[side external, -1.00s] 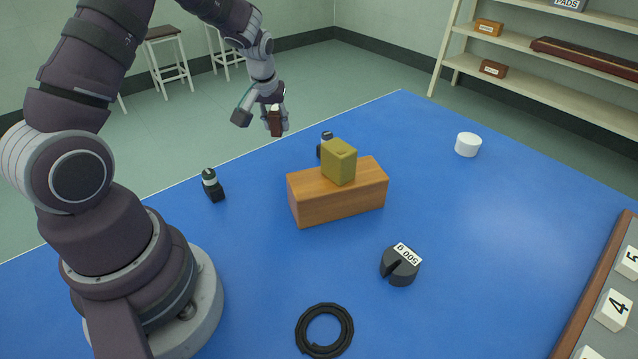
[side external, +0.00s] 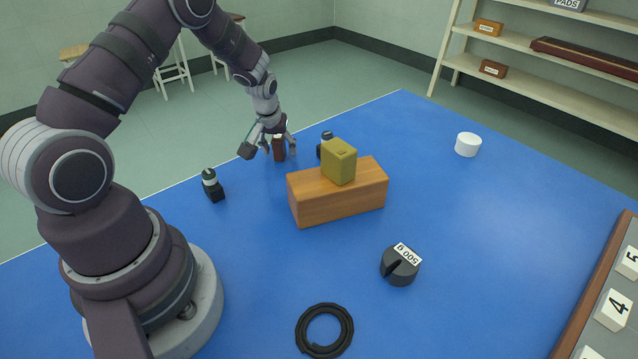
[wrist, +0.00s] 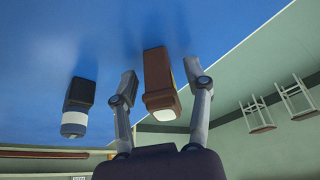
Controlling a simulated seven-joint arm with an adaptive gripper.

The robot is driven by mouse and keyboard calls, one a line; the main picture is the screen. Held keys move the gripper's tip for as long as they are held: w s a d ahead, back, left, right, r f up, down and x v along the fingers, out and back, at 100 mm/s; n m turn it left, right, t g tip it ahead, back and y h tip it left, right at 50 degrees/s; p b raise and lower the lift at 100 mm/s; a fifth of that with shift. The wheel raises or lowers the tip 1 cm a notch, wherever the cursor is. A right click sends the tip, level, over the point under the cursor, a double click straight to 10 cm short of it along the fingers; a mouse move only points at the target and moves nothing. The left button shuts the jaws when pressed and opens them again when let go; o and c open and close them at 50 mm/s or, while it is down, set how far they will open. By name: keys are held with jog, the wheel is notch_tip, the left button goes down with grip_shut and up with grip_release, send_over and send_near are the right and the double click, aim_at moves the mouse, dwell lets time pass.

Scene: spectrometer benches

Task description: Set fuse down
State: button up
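The fuse, a dark reddish-brown block with a pale top (side external: 279,149), stands upright on the blue table near its far left edge. It also shows in the wrist view (wrist: 160,82). My gripper (side external: 279,146) is low over it, with its fingers spread on either side. In the wrist view the fingers are apart from the fuse, with a gap on the left and a narrower one on the right. The fuse's lower end appears to rest on the table.
A black piece with a grey-white band (side external: 212,185) stands left of the fuse, and a similar dark one (side external: 325,143) right of it. A wooden block (side external: 340,200) carries an olive box (side external: 339,162). A 500 g weight (side external: 400,267) and black ring (side external: 325,330) lie nearer.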

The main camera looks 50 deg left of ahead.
jog(key=s+d+r+m, duration=0.1)
jog(key=s+d+r, duration=0.15)
jog(key=r, duration=0.35)
jog(key=s+d+r+m+t+h, duration=0.1)
jog(key=s+d+r, duration=0.1)
jog(key=d+r, duration=0.3)
jog(key=s+d+r+m, duration=0.1)
jog(key=s+d+r, duration=0.15)
jog(key=r, duration=0.45)
jog(key=s+d+r+m+t+h, duration=0.1)
jog(key=s+d+r+m+h, duration=0.1)
jog(key=s+d+m, duration=0.4)
jog(key=shift+s+d, duration=0.85)
jog(key=shift+s, duration=0.05)
